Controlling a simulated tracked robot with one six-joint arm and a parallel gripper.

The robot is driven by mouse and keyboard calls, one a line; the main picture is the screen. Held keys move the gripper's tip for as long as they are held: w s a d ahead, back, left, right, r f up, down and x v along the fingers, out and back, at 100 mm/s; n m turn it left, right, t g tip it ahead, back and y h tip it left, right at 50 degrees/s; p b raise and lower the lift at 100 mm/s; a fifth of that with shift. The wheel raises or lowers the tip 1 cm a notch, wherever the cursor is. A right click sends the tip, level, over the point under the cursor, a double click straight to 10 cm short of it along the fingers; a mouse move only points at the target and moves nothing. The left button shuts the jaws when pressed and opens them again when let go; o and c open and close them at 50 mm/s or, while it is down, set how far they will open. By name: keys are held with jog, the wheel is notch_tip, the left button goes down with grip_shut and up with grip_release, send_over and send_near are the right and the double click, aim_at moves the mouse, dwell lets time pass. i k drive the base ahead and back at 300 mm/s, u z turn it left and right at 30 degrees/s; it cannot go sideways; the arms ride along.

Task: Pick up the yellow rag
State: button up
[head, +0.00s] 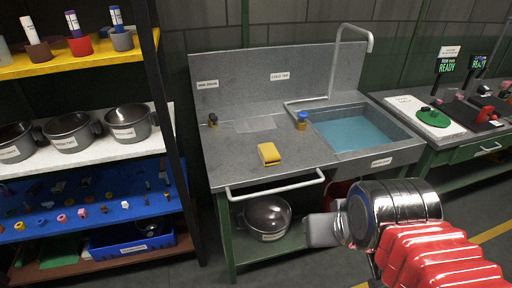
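A yellow folded block (269,154), which looks like the yellow rag, lies on the grey counter of the sink unit, near its front edge. My gripper (318,229) is at the lower right, in front of the sink unit. It is apart from the rag, lower and to the right in the picture. Its grey fingers point left. Only their near side shows, so I cannot tell whether they are open or shut.
A metal rail (275,186) runs along the counter's front. A water-filled sink (357,132) with a tall faucet is on the right. Small yellow-and-dark items (302,121) stand behind the rag. Shelves with pots (70,132) stand left. A pot (266,215) sits below the counter.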

aim_at(269, 155)
jog(key=u, duration=0.55)
jog(key=i, duration=1.15)
jog(key=u, duration=0.45)
